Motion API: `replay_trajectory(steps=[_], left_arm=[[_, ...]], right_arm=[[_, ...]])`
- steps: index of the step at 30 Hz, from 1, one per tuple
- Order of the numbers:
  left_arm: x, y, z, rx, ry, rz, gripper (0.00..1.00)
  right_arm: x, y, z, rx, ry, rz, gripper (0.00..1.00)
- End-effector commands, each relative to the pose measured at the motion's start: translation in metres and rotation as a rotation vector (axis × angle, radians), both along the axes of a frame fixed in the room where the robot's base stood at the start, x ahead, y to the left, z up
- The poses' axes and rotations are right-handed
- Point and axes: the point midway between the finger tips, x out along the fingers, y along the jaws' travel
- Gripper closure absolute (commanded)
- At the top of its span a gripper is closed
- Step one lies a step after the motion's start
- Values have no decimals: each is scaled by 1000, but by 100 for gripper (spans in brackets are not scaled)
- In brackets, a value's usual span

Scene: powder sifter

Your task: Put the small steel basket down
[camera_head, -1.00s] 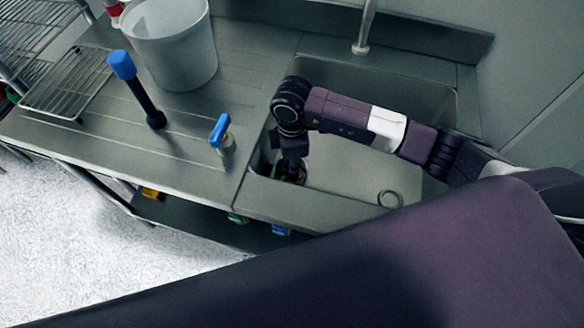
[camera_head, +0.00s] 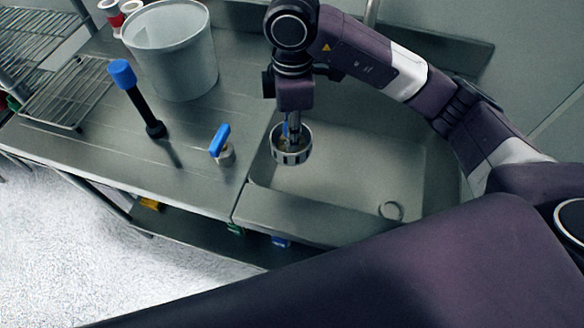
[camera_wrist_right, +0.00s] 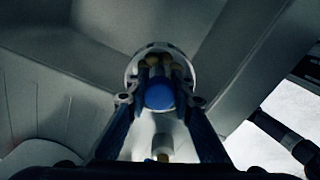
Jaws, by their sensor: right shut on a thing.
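The small steel basket (camera_head: 291,157) is a short round metal cup with slots around its side. In the head view it hangs below my right gripper (camera_head: 292,128), above the left part of the sink (camera_head: 345,175) and clear of its floor. My right gripper is shut on the basket. In the right wrist view, the basket's round rim (camera_wrist_right: 155,46) lies beyond the fingertips (camera_wrist_right: 160,101). A blue rounded knob (camera_wrist_right: 160,96) and some yellowish pieces show in front of it or inside it. The exact grip is partly hidden. My left gripper is not in view.
A large grey bucket (camera_head: 175,60), a black post with a blue top (camera_head: 135,90) and a small blue-handled valve (camera_head: 221,145) stand on the counter left of the sink. A wire rack (camera_head: 65,95) lies farther left. The counter between the valve and sink is bare.

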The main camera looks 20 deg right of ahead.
Motion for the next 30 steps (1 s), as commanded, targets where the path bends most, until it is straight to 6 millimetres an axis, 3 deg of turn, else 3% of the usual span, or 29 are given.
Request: replay_trajectory(steps=[5, 13, 18, 30], left_arm=[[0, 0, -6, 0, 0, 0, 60], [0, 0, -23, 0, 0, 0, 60], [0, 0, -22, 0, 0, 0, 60], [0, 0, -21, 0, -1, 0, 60]], right_arm=[[-2, 1, -23, 2, 8, -10, 100], [-3, 1, -94, 3, 9, -11, 100], [-1, 0, -130, -2, 5, -11, 100], [-1, 0, -180, -1, 4, -11, 100]])
